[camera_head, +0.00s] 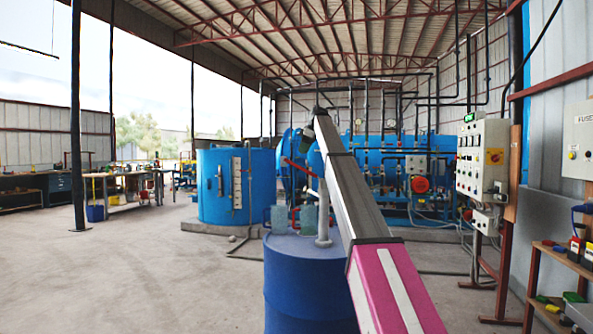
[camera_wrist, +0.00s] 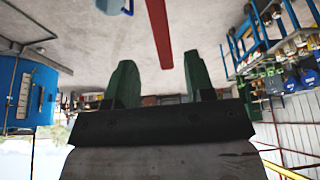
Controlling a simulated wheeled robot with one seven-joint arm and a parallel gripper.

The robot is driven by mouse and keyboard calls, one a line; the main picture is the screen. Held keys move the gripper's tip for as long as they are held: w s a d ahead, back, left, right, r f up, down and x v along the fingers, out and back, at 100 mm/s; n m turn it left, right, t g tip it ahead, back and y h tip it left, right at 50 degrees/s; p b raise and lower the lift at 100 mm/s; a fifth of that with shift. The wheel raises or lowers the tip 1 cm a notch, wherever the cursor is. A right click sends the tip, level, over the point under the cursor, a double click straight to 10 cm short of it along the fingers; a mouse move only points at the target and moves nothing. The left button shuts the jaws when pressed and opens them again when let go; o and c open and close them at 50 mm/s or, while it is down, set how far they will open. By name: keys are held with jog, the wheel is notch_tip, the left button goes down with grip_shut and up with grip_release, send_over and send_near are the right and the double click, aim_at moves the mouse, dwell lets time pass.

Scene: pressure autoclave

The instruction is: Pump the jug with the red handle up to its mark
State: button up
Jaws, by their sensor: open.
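A blue drum (camera_head: 308,275) stands in front of me, partly behind my arm. On its top are two small bluish jugs (camera_head: 280,219), (camera_head: 309,219) and a grey upright pump pipe (camera_head: 323,215). A dark reddish part shows between the jugs; I cannot tell whose it is. A red bar (camera_head: 301,168) slants up by the pump, its right end hidden by my arm. In the wrist view, my gripper (camera_wrist: 161,62) is open, and the red bar (camera_wrist: 160,25) ends between its green fingers, apparently untouched. A jug (camera_wrist: 114,5) is cut off at the top edge. Fill levels and marks are not readable.
A large blue tank (camera_head: 215,187) stands behind on the left, and the blue autoclave (camera_head: 405,155) at the back. A control panel (camera_head: 483,160) and a shelf (camera_head: 560,250) stand at the right. The concrete floor at front left is clear.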

aim_at(304, 170)
jog(key=shift+a+f, duration=0.35)
jog(key=shift+f, duration=0.25)
jog(key=x, duration=0.9)
jog(key=shift+f, duration=0.2)
jog(key=shift+w, duration=0.1)
grip_shut()
